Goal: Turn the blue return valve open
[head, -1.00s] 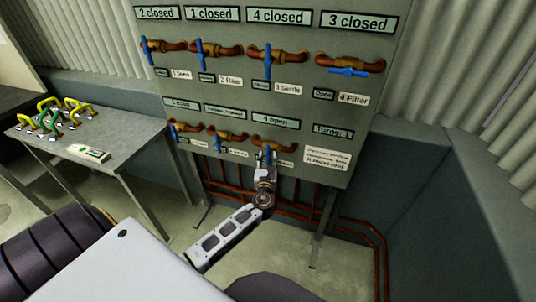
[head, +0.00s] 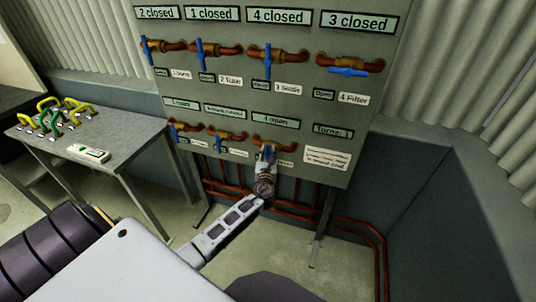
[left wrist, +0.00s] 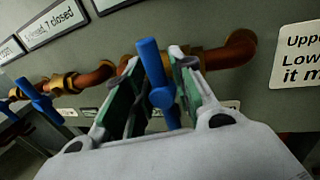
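A grey panel (head: 392,100) carries two rows of brass valves with blue lever handles. My left gripper (head: 267,153) is at the third lower-row valve, under a label reading "4 open". In the left wrist view, the gripper's two green-padded fingers (left wrist: 158,85) stand on either side of this valve's blue handle (left wrist: 150,60), with gaps visible. The handle is steeply tilted. My right gripper is not in view.
Upper-row labels read "2 closed", "1 closed", "4 closed" and "3 closed". A "Turns: 1" label (head: 333,131) is at lower right. Copper pipes (head: 345,222) run below the panel. A side table (head: 120,145) at left holds green and yellow handled items.

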